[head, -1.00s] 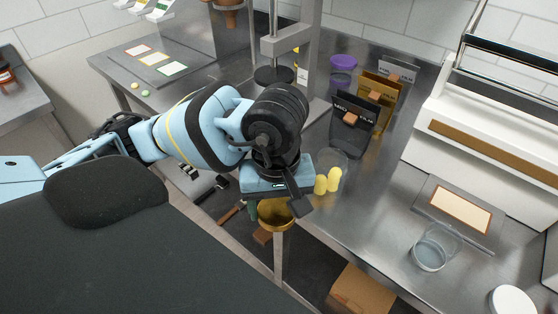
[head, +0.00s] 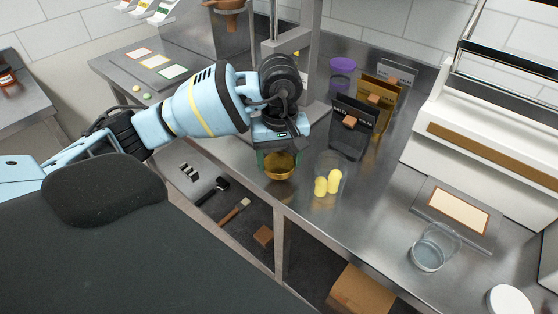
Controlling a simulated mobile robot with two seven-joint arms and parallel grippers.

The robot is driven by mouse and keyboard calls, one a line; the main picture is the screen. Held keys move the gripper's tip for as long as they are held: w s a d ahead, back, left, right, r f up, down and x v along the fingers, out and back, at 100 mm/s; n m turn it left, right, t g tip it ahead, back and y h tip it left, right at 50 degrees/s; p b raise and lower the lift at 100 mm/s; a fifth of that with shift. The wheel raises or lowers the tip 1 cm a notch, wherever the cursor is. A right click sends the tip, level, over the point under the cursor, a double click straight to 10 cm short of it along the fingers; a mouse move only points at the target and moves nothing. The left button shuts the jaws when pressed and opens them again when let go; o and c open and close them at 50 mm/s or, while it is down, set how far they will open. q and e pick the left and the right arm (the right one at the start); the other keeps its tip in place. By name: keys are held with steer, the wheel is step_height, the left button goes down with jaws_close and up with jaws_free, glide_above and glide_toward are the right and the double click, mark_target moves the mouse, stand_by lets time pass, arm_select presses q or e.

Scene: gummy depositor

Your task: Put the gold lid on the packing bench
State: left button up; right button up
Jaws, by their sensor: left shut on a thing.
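The gold lid (head: 281,170) is a round, shallow, shiny piece. It hangs between the fingers of my left gripper (head: 279,163), which is shut on it. The lid shows over the left front part of the steel bench (head: 322,226), close to its front edge. I cannot tell whether it touches the bench top. The wrist and gripper body hide its far side. My right gripper is not in view.
A clear jar with yellow gummies (head: 327,184) stands just right of the lid. An empty clear jar (head: 428,254) stands at right. The middle front is clear.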

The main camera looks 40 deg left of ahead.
mark_target(280, 155)
arm_select(q)
steer(key=shift+w+a+f, duration=0.1)
steer(key=shift+w+a, duration=0.6)
steer(key=shift+w, duration=0.35)
step_height(280, 155, down, 3)
steer(key=shift+f+p, duration=0.2)
steer(key=shift+p, duration=0.1)
steer(key=shift+f, duration=0.15)
